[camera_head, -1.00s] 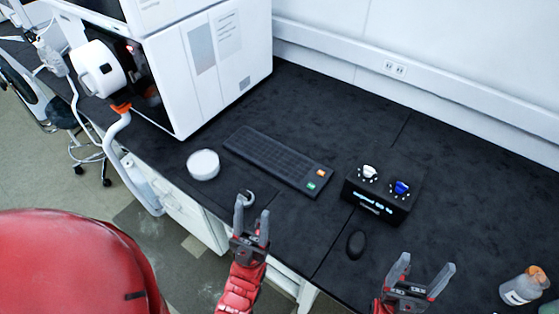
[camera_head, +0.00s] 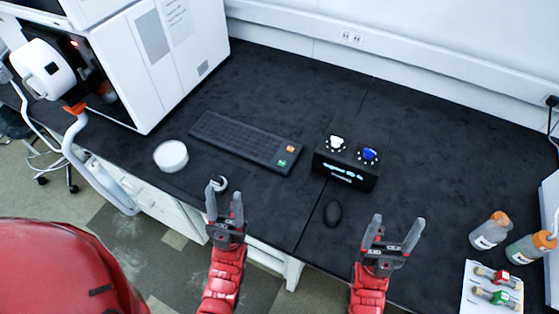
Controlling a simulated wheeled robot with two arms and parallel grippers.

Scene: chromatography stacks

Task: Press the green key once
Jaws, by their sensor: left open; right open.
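The green key (camera_head: 282,163) is a small bright key at the near right corner of the black keyboard (camera_head: 240,140), just in front of an orange key (camera_head: 290,149). The keyboard lies flat on the black bench. My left gripper (camera_head: 224,202) is open and empty near the bench's front edge, to the left of the green key and nearer to me. My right gripper (camera_head: 393,232) is open and empty, to the right of the mouse. Neither gripper touches the keyboard, and the green key is in plain sight.
A black control box (camera_head: 345,165) with white and blue knobs stands right of the keyboard. A black mouse (camera_head: 333,213) lies in front of it. A white round dish (camera_head: 171,156) is at left. Bottles (camera_head: 490,230) and a white tray (camera_head: 477,308) are at right. A white instrument (camera_head: 160,60) stands behind.

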